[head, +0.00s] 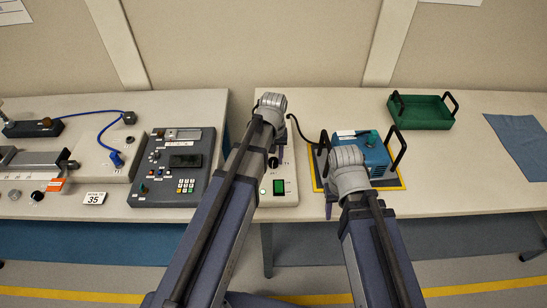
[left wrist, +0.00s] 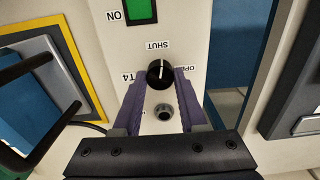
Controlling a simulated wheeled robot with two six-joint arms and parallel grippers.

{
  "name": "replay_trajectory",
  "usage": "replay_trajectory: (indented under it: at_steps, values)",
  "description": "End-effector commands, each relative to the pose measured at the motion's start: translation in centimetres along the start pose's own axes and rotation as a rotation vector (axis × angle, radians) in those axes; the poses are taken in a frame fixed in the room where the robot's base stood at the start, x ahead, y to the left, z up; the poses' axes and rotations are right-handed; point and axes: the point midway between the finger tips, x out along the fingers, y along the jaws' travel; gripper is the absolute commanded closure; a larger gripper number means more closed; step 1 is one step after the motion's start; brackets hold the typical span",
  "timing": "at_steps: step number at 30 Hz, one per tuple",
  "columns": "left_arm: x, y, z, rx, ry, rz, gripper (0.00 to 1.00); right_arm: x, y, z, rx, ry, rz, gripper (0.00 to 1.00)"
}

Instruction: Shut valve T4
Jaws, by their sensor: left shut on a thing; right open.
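The black valve knob T4 (left wrist: 160,74) is on a pale panel (head: 283,198) and carries a white pointer line. In the left wrist view the line points up toward the SHUT label (left wrist: 158,45); the OPEN label is to the right, partly hidden by a finger. My left gripper (left wrist: 161,90) has its purple fingers closed on the knob's two sides. In the head view the left arm and wrist partly cover the knob (head: 273,162). My right gripper (head: 330,207) is open near the table's front edge, largely hidden under its wrist.
A green lit ON indicator (head: 279,187) is on the same panel. A blue box (head: 374,152) with black handles stands on a yellow-edged mat (head: 398,184), close beside my right wrist. A grey control console (head: 178,165) lies left. A green tray (head: 420,113) stands at the back right.

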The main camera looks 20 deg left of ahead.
Motion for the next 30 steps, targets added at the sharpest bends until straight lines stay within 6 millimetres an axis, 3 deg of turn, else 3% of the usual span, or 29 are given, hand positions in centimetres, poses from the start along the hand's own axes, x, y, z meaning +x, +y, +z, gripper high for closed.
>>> replay_trajectory:
  at_steps: [12,30]
  values:
    - [0.01,-0.01,0.03,-0.203,-0.001,0.000,1.00,0.01,0.00,0.00,0.000,0.000,0.000,0.50]
    - [0.01,-0.02,0.04,-0.241,-0.001,0.000,1.00,0.01,0.00,0.00,0.000,0.000,0.000,0.50]
